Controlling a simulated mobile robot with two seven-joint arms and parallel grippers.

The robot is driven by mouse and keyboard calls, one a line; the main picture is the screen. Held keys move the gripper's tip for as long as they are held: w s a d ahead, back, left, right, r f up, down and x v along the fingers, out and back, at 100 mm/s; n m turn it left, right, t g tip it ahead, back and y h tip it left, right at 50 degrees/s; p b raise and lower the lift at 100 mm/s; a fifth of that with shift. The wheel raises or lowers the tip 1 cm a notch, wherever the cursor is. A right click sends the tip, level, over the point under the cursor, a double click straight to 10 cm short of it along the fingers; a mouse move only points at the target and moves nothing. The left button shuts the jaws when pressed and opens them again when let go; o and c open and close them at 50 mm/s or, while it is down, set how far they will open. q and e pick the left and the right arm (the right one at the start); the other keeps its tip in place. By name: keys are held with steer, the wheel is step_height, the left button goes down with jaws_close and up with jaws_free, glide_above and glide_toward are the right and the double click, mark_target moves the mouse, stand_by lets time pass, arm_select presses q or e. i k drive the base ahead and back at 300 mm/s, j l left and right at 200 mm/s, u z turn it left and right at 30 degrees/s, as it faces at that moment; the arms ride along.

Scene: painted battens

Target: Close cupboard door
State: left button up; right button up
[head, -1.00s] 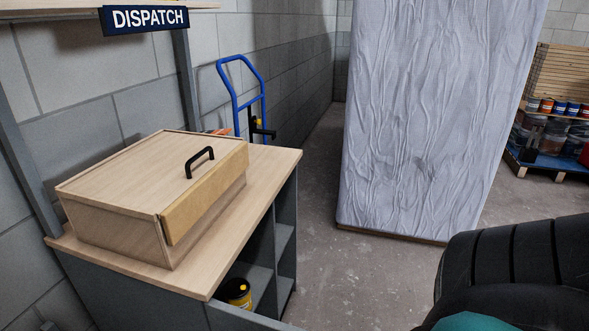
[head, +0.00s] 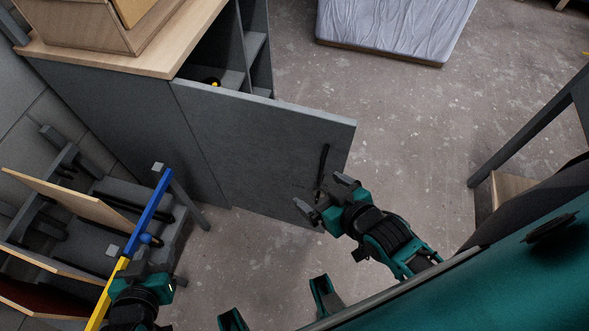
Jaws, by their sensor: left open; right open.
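The grey cupboard door (head: 255,145) stands open, swung out from the grey cupboard (head: 120,120) on its left. A dark bar handle (head: 323,163) is near its free edge. My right gripper (head: 321,190) is open at the lower end of the handle, a finger on each side of it in the picture. I cannot tell whether it touches. My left gripper (head: 160,270) is open at the lower left, well away from the door. Its fingertips are hard to make out. Part of the cupboard's inside shows above the door, with a bit of a yellow-and-black tin (head: 212,82).
A wooden box (head: 85,30) sits on the cupboard's wooden top. A blue and yellow batten (head: 148,218) lies by my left gripper, beside a grey rack (head: 75,215) with boards. A wrapped pallet load (head: 390,30) stands behind.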

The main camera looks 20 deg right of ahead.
mark_target(263, 153)
steer(key=i+l+z, duration=0.1)
steer(key=z, duration=0.15)
steer(key=k+j+z, duration=0.45)
steer(key=k+j, duration=0.1)
steer(key=j, duration=0.05)
